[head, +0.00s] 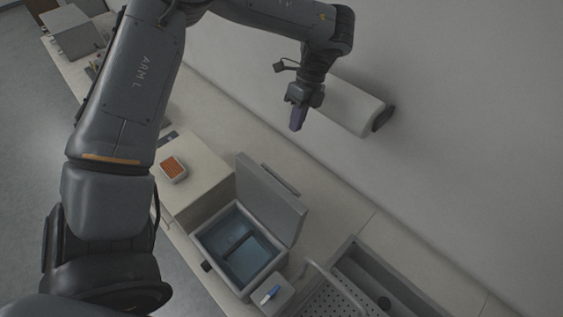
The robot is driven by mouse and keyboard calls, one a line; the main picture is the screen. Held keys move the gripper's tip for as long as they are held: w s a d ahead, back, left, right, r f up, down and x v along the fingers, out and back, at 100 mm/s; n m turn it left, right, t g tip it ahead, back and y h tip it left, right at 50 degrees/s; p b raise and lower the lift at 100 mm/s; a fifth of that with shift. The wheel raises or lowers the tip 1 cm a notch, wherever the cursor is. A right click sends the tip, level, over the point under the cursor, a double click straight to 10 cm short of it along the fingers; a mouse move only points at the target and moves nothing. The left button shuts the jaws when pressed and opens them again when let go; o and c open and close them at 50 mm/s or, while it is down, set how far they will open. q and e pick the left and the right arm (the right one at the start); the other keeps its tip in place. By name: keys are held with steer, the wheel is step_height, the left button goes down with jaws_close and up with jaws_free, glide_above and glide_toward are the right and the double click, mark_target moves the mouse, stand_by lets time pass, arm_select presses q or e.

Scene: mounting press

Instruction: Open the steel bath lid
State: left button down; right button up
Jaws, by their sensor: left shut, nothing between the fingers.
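The steel bath (206,246) stands on the bench at the lower middle of the head view. Its lid (268,196) is raised and stands tilted up along the bath's back right side, so the bluish inside (232,238) shows. A dark strip, perhaps a handle (282,179), runs along the lid's far edge. My left gripper (296,122) is above and beyond the lid, near the wall, apart from it. Its fingers are shut and hold nothing. My right gripper is not in view.
A beige box unit (200,172) with an orange-topped dish (173,168) stands left of the bath. A sink (372,283) and perforated drainer (330,300) are at the lower right. A pale wall-mounted cylinder (350,106) is beside my left gripper. Bare bench (330,210) lies behind the lid.

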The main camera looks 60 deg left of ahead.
mark_target(275, 175)
arm_select(q)
steer(key=shift+g, duration=0.6)
steer(key=s+d+f+p, duration=0.1)
steer(key=s+f, duration=0.1)
steer(key=f, duration=0.1)
steer(key=s+d+f+p, duration=0.1)
steer(key=s+f, duration=0.2)
steer(key=s+d+f+p, duration=0.1)
steer(key=s+d+f, duration=0.1)
steer(key=s+f, duration=0.1)
steer(key=shift+d+f+p, duration=0.1)
steer(key=shift+f+p, duration=0.05)
steer(key=shift+p, duration=0.2)
steer(key=shift+s+d, duration=0.2)
steer(key=shift+s, duration=0.35)
